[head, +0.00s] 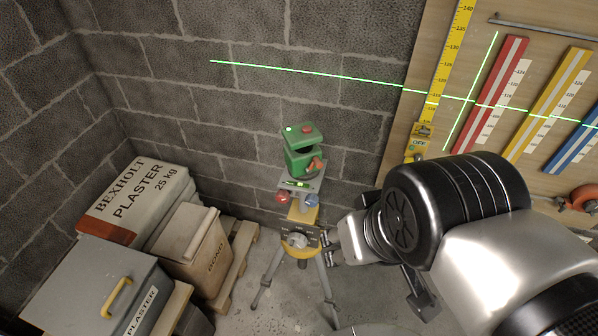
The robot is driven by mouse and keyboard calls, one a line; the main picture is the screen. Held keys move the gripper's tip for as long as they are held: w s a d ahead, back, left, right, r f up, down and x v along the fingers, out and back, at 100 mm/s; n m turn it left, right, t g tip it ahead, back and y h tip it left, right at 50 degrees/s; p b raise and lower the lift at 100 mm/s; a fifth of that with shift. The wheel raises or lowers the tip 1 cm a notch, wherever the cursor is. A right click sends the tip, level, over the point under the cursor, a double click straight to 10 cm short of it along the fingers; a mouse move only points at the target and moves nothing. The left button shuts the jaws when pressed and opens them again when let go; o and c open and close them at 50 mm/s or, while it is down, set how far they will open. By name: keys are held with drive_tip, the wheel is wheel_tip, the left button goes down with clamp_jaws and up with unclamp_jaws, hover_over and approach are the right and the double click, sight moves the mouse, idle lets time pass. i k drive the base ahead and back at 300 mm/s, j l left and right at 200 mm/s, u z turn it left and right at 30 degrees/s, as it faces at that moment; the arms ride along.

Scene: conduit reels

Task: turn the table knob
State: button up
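A green laser level (304,150) stands on a small grey plate on top of a tripod (270,275). Under the plate are a red knob (282,198) and a blue knob (312,200), on either side of a yellow block (301,213). Lower, a pale round knob (297,240) faces me in front of a dark scale, on the yellow tripod head. I cannot tell from the picture which knob is the table knob. My gripper (327,248) is just right of the pale knob; its fingers look apart and empty. I cannot tell whether it touches the knob.
A block wall is behind. A board at right carries a yellow ruler (447,65) and coloured scales. Green laser lines cross wall and board.

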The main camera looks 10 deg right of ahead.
sight(311, 200)
drive_tip(key=z, duration=1.45)
drive_tip(key=u, duration=1.45)
drive_tip(key=k+j+u, duration=0.1)
drive_tip(key=k+j, duration=0.3)
drive_tip(key=k, duration=0.15)
drive_tip(key=k+j+u, duration=0.1)
drive_tip(key=k+j, duration=0.3)
drive_tip(key=k, duration=0.15)
